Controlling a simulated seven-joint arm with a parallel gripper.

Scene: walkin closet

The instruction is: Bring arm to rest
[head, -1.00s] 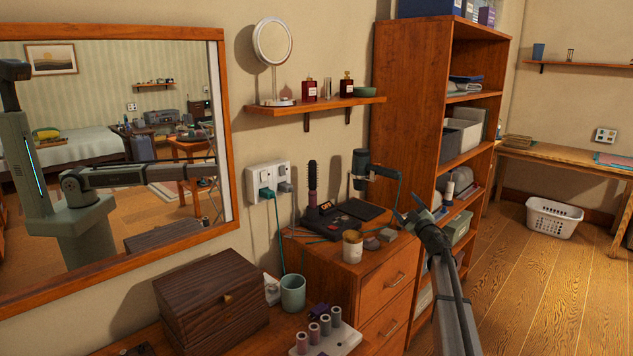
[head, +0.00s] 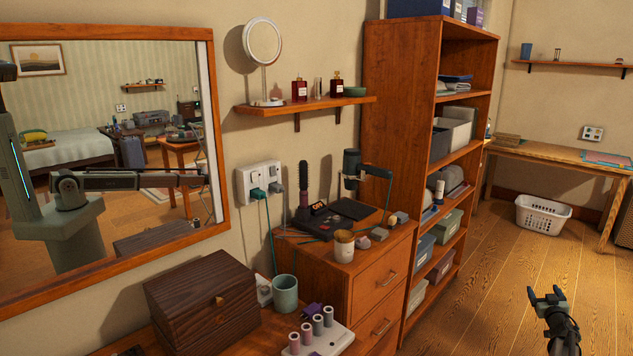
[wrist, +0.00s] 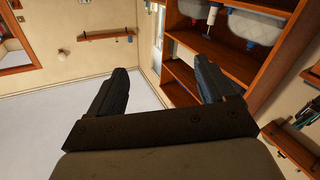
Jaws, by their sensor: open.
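My gripper (head: 547,297) is at the lower right of the head view, over the wooden floor and to the right of the bookcase. It stands apart from the furniture. In the wrist view its two fingers (wrist: 167,85) are spread wide, with nothing between them. The wrist view looks past them at a wooden shelf unit (wrist: 190,75) and a pale wall or ceiling, tilted. My arm also shows in the mirror (head: 110,180) at the left.
A drawer cabinet (head: 372,285) bears a hair dryer (head: 352,168), a brush and a candle. A wooden box (head: 200,300), a cup (head: 285,293) and a roller tray stand in front. The bookcase (head: 400,120) is behind.

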